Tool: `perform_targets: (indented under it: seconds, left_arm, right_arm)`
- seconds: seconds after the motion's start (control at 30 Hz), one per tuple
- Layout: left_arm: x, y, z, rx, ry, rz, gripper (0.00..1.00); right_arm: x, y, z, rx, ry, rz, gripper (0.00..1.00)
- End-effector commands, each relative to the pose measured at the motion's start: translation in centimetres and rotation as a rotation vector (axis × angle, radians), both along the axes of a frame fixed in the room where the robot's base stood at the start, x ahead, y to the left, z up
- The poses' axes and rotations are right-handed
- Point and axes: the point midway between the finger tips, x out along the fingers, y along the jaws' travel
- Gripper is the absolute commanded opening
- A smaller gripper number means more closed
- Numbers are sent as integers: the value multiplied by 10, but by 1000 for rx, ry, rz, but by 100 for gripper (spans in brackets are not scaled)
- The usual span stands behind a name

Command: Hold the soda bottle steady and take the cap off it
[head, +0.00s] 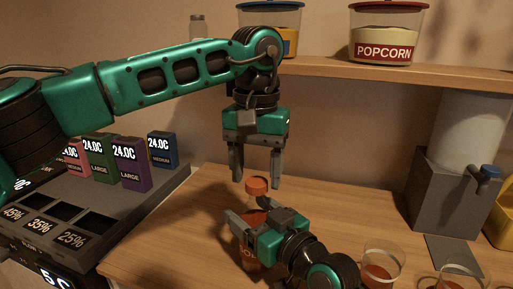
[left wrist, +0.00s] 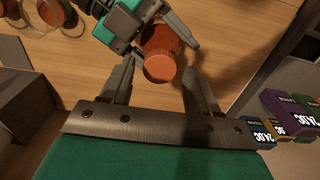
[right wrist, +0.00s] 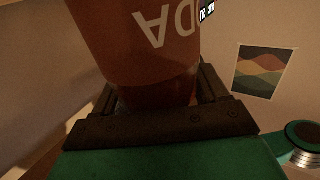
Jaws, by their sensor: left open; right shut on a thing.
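The soda bottle (head: 250,256) stands upright on the wooden counter, with its orange-red cap (head: 257,186) on top. My right gripper (head: 250,221) is shut around the bottle's upper body, below the cap. The bottle fills the right wrist view (right wrist: 140,45), with white letters on its label. My left gripper (head: 256,180) points down from above, open, with its fingertips on either side of the cap at about its height. In the left wrist view the cap (left wrist: 160,68) shows between the fingertips, with no clear contact. My right gripper partly hides the bottle in the head view.
Cups of reddish drink (head: 381,268) stand at the front right. A grey dispenser (head: 450,190) is behind them. Small price-marked boxes (head: 131,163) sit on a grey stand at left. A shelf (head: 390,70) holding a popcorn tub (head: 386,35) runs behind my left arm.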

Motion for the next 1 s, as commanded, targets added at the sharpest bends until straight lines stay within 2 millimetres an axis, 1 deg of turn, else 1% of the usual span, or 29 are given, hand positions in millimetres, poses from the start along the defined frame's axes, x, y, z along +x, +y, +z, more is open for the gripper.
perform_targets:
  seconds: [0.03,0.13,0.4,0.47,1.0]
  left_arm:
    - [0,0,-4,1,1,0,61]
    - [0,0,-9,1,0,0,61]
    - [0,0,-11,0,-1,0,61]
    - [0,0,-11,0,-1,0,56]
    - [0,0,-10,1,-1,0,4]
  right_arm:
    - [0,0,-1,-1,2,0,0]
    - [0,0,-1,-1,2,0,0]
    - [0,0,-1,-1,2,0,0]
    - [0,0,-1,-1,2,0,0]
    - [0,0,-1,0,2,0,0]
